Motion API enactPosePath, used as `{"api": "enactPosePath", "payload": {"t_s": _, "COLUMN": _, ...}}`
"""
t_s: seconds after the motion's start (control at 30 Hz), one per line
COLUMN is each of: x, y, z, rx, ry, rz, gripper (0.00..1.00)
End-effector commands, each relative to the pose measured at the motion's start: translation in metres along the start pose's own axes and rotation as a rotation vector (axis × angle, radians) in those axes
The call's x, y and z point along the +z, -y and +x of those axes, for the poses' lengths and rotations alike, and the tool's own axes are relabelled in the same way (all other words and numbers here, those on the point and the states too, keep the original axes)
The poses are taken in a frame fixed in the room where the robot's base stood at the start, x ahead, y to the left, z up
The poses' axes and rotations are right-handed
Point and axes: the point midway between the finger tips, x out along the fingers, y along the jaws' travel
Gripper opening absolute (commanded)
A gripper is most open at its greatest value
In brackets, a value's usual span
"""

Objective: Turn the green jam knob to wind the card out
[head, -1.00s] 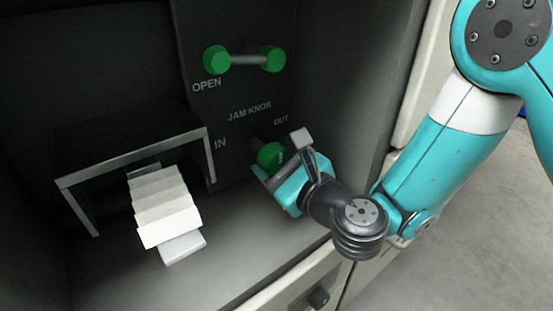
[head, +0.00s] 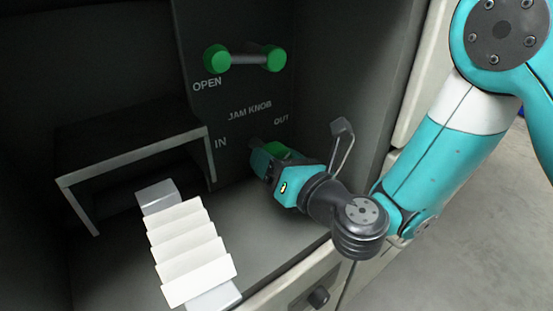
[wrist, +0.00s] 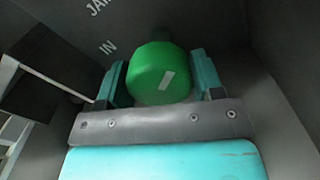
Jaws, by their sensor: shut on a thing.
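The card (head: 191,253) is a white pleated strip on a pale tray (head: 157,196). It lies out in front of the dark bracket-shaped frame (head: 135,152), toward the cabinet's front edge.
A green-ended handle (head: 245,58) marked OPEN is on the panel above the knob. The cabinet's right wall (head: 375,90) is close to my arm. A drawer front with a dark knob (head: 317,297) is below the front edge.

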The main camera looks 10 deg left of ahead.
Motion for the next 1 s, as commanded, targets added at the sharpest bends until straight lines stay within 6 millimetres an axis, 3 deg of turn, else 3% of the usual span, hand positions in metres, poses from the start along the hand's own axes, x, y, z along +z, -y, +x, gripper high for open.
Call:
{"api": "enactPosePath", "payload": {"t_s": 0.3, "x": 0.0006, "y": -0.0007, "z": 0.0001, "rx": 0.002, "ry": 0.001, "rz": 0.112, "gripper": 0.37}}
{"api": "enactPosePath", "payload": {"t_s": 0.83, "x": 0.0009, "y": -0.0003, "z": 0.0002, "rx": 0.001, "ry": 0.002, "rz": 0.131, "gripper": 0.37}}
{"api": "enactPosePath", "payload": {"t_s": 0.87, "x": 0.0009, "y": -0.0003, "z": 0.0002, "rx": 0.001, "ry": 0.002, "rz": 0.130, "gripper": 0.68}}
{"api": "enactPosePath", "payload": {"t_s": 0.93, "x": 0.0009, "y": -0.0002, "z": 0.0002, "rx": 0.000, "ry": 0.002, "rz": 0.130, "gripper": 0.84}}
{"api": "enactPosePath", "payload": {"t_s": 1.0, "x": 0.0008, "y": -0.0001, "z": 0.0002, "rx": 0.000, "ry": 0.002, "rz": 0.130, "gripper": 0.86}}
